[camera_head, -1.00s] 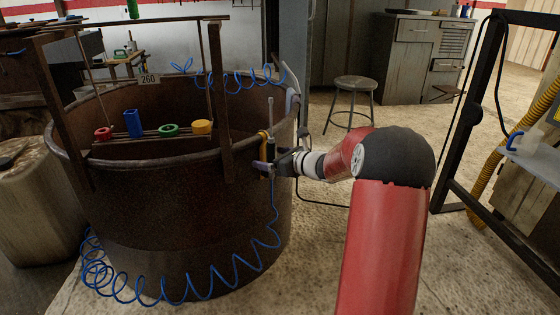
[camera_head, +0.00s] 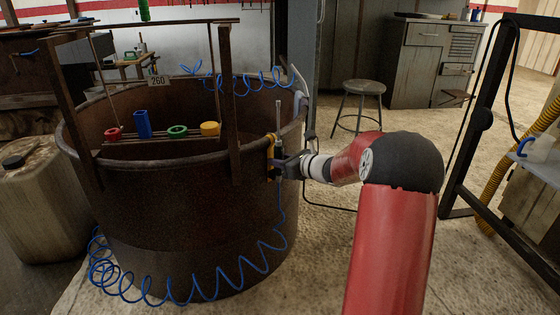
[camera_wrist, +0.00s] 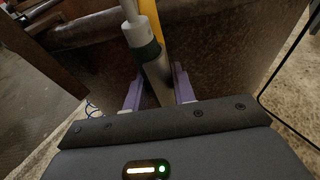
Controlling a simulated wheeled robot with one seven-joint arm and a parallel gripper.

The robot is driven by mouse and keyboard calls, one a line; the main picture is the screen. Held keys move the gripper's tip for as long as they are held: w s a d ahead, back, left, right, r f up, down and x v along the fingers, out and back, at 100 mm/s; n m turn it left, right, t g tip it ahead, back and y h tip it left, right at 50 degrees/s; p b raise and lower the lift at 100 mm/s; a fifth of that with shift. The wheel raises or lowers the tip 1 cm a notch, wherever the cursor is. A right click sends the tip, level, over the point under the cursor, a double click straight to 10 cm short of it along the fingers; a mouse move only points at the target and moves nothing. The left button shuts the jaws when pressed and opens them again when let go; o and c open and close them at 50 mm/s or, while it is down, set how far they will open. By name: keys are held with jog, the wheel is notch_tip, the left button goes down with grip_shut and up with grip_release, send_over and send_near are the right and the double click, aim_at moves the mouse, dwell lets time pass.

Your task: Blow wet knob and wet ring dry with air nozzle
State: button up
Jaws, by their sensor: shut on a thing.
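The air nozzle (camera_head: 278,140) is an upright thin grey tube with a dark band, at the right outer wall of the rusty drum. My gripper (camera_head: 278,166) is shut on it; in the wrist view the nozzle (camera_wrist: 148,54) stands between the purple fingers (camera_wrist: 158,88). A yellow holder (camera_head: 270,152) is just beside the nozzle, and I cannot tell whether they touch. On a rail in the drum sit a red ring (camera_head: 112,133), a green ring (camera_head: 177,131) and a yellow knob-like cylinder (camera_head: 210,128). Which ones are wet is too small to tell.
A blue block (camera_head: 142,124) stands between the red and green rings. The rusty drum (camera_head: 170,210) has uprights and a top bar around the rail. A coiled blue hose (camera_head: 190,296) hangs around the drum's front. A stool (camera_head: 362,88) stands behind on open floor.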

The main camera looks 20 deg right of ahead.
aim_at(282, 149)
dwell(0.4)
jog(key=shift+r+p, duration=1.55)
jog(key=shift+r, duration=0.5)
jog(key=shift+s, duration=0.1)
jog(key=s+d, duration=0.3)
jog(key=s, duration=0.4)
jog(key=shift+b, duration=0.3)
jog(key=shift+d, duration=0.1)
